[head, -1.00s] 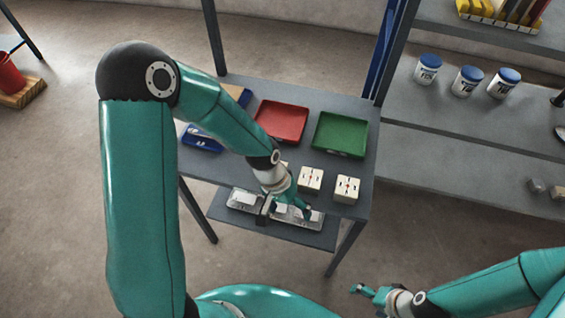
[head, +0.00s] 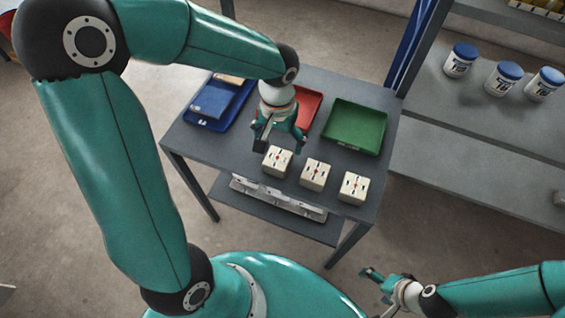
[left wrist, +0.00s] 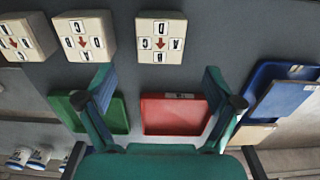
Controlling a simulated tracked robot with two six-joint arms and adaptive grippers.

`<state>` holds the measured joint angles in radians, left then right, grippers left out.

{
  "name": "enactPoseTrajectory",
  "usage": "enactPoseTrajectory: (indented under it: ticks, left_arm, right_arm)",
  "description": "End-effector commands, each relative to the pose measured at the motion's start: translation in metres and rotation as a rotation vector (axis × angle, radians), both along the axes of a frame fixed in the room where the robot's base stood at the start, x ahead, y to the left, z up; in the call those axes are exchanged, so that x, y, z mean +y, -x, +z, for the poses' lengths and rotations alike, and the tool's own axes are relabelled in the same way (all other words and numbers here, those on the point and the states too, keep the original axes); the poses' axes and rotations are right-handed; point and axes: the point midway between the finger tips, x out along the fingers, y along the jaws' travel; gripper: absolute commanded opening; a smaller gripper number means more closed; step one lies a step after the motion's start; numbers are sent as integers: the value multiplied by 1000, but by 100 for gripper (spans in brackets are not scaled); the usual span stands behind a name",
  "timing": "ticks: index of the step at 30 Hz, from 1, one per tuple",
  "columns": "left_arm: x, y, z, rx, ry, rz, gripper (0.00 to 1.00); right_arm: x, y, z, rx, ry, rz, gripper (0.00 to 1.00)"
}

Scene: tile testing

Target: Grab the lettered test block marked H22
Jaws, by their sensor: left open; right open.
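Three cream blocks with small dark letters and red arrows stand in a row on the grey table: a left block (head: 277,161), a middle block (head: 315,174) and a right block (head: 353,187). In the left wrist view they appear as a right block (left wrist: 161,38), a middle block (left wrist: 84,37) and a left block (left wrist: 27,38), with inverted letters. I cannot make out H22 on any. My left gripper (head: 279,141) is open and empty, over the table just behind the head view's left block. Its fingers show in the wrist view (left wrist: 160,84). My right gripper (head: 373,275) is open, low at right, away from the table.
A red tray (head: 308,112), a green tray (head: 355,128) and a blue tray (head: 226,121) holding flat items lie behind the blocks. Metal fixtures (head: 278,197) sit on the lower shelf. A shelf (head: 450,125) with white, blue-lidded jars stands at right.

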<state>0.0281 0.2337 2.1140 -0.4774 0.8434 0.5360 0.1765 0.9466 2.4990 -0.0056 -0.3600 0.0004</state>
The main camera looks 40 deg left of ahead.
Motion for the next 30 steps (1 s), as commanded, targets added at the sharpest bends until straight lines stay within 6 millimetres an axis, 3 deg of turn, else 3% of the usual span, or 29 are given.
enactPoseTrajectory:
  ticks: [3,11,19,29,30]
  left_arm:
    - [1,1,-19,3,-1,2,92]
    - [0,2,-34,2,0,3,92]
    - [-1,7,-71,4,1,3,92]
    - [-1,6,-79,0,2,4,92]
    - [-1,6,-79,0,2,4,87]
  right_arm:
    - [0,0,-3,0,0,0,87]
    - [0,0,-3,0,0,0,87]
    - [0,0,-6,0,0,0,87]
    - [0,0,-6,0,0,0,87]
    - [0,0,-6,0,0,0,87]
